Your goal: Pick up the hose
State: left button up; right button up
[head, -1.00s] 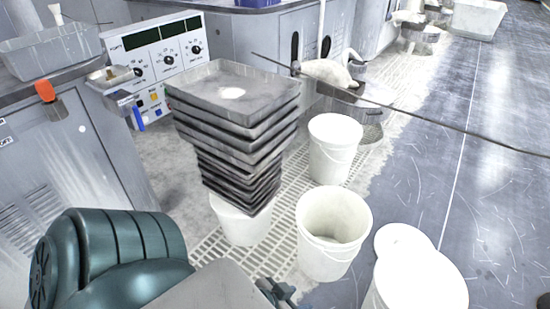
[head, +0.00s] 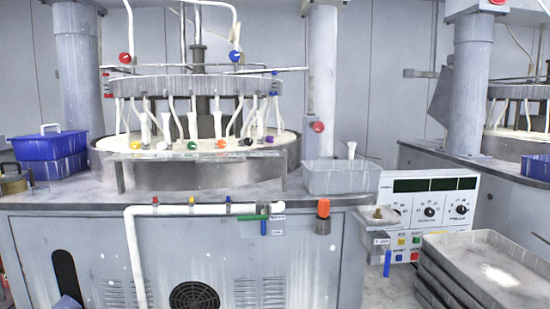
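A white hose or pipe (head: 180,210) runs along the upper front of the grey cabinet and bends down at its left end. I cannot tell whether this is the task's hose. Several thin white tubes (head: 166,122) also hang around the round polishing machine on the counter. Neither of my grippers is in view.
A grey cabinet (head: 90,260) with a counter fills the middle. Blue bins (head: 50,150) stand at left. A control box (head: 430,205) and stacked grey trays (head: 490,262) are at right.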

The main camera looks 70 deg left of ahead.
aim_at(352, 146)
jog(key=u, duration=1.85)
jog(key=i+l+z, duration=0.15)
jog(key=i+l, duration=0.1)
jog(key=i, duration=0.05)
